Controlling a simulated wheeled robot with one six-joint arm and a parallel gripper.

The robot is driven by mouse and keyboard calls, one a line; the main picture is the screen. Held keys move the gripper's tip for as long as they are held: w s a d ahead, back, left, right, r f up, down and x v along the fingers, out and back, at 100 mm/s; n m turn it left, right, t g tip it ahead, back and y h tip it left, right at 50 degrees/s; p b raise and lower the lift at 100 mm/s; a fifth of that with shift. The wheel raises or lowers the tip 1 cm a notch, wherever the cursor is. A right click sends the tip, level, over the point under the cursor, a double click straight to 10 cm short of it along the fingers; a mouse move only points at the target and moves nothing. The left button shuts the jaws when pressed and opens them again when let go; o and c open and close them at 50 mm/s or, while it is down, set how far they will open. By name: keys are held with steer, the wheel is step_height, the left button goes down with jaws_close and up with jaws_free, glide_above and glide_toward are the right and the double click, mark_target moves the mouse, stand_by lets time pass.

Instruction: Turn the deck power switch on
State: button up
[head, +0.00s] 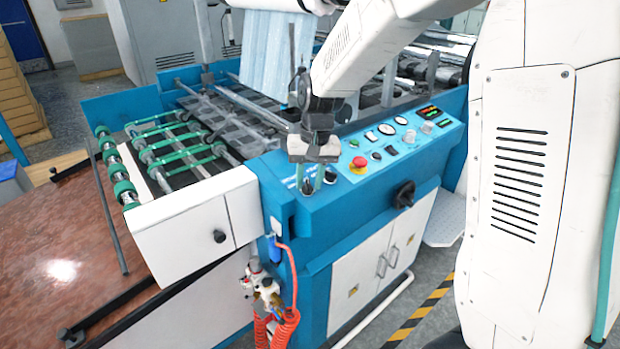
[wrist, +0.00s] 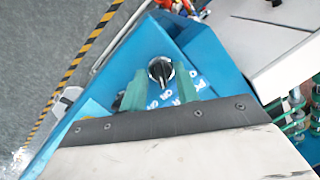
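A black rotary switch with a silver rim (wrist: 160,68) sits on the blue deck panel in the wrist view, with small white markings beside it. In the head view, a dark round control (head: 307,187) shows at the fingertips, on the panel's near left end. My gripper (head: 311,178) points down over this end of the panel. Its two green fingers (wrist: 160,80) are apart, one on each side of the switch in the wrist view. I see no contact between fingers and switch. The gripper body hides part of the panel, and I cannot tell the fingertip height exactly.
A red coiled hose (head: 287,325) hangs below. Green-wheeled rollers (head: 180,150) lie to the left.

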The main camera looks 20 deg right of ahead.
step_height(320, 180, up, 8)
steer(key=shift+d+f, duration=0.15)
steer(key=shift+d, duration=0.3)
steer(key=shift+s, duration=0.1)
steer(key=s+d+r+n, duration=0.1)
steer(key=s+r, duration=0.1)
steer(key=s, duration=1.3)
steer(key=s+d+r+n+t+h, duration=0.1)
steer(key=s+r, duration=0.1)
steer(key=s, duration=1.3)
steer(key=shift+d, duration=0.2)
